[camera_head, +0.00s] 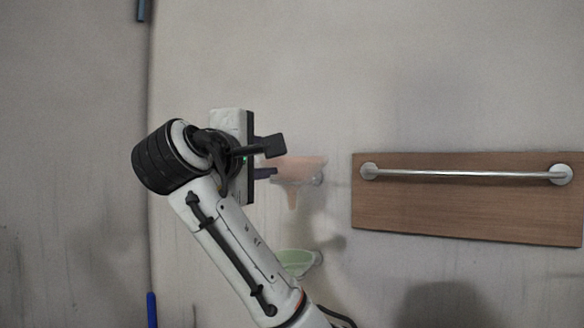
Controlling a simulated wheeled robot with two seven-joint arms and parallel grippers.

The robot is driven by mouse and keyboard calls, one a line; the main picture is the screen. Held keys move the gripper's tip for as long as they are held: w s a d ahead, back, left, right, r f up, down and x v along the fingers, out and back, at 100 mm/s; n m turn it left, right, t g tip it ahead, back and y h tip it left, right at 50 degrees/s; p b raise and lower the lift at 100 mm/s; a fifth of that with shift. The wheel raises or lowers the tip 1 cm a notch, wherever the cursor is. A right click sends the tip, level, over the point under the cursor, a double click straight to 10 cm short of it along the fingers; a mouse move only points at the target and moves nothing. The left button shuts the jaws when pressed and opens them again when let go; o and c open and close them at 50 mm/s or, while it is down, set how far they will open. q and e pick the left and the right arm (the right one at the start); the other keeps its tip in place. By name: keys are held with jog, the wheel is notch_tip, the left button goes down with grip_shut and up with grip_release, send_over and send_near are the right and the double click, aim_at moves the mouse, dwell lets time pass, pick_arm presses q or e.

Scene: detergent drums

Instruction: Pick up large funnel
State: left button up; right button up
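A pale pink-orange funnel (300,169) hangs at the wall, wide mouth up and spout pointing down. It is the larger-looking of two funnels. My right gripper (270,160) is just left of it, pointing right. Its two dark fingers are apart, one above the other, at the height of the funnel's bowl. The left edge of the bowl is close to the fingertips; whether they touch cannot be told. A pale green funnel (297,262) is lower on the wall, partly hidden by my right arm. My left gripper is not in view.
A brown wooden board (470,215) with a metal bar (465,175) is fixed to the wall at the right. The wall is bare above the funnels. A blue object (152,310) shows at the lower left.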

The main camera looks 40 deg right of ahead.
grip_shut()
jog(key=shift+r, duration=0.1)
dwell(0.3)
